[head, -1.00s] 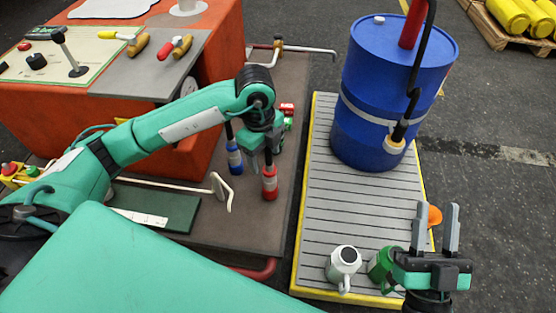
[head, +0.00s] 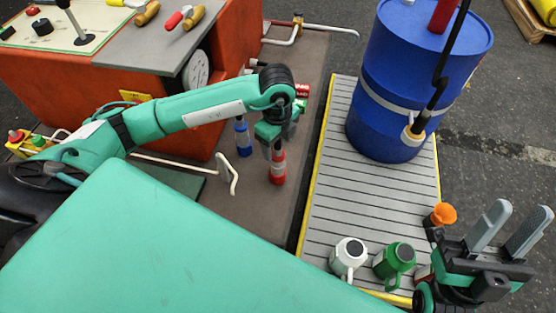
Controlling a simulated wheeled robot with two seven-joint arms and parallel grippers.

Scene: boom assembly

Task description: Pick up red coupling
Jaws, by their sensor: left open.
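The red coupling (head: 278,168) stands upright on the brown deck, a red cylinder with a pale band and a dark upper part. My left gripper (head: 272,143) points down at its top, with the jaws open. The gripper partly hides the coupling's upper end, and I cannot tell whether the fingers touch it. A blue coupling (head: 242,138) stands just left of it. My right gripper (head: 508,232) is open and empty at the lower right, its fingers pointing up.
A red piece (head: 302,90) lies behind my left gripper. A bent pale lever (head: 233,176) stands left of the coupling. A blue drum (head: 385,125), a white can (head: 348,255) and a green can (head: 396,258) stand on the grey slatted platform (head: 335,180).

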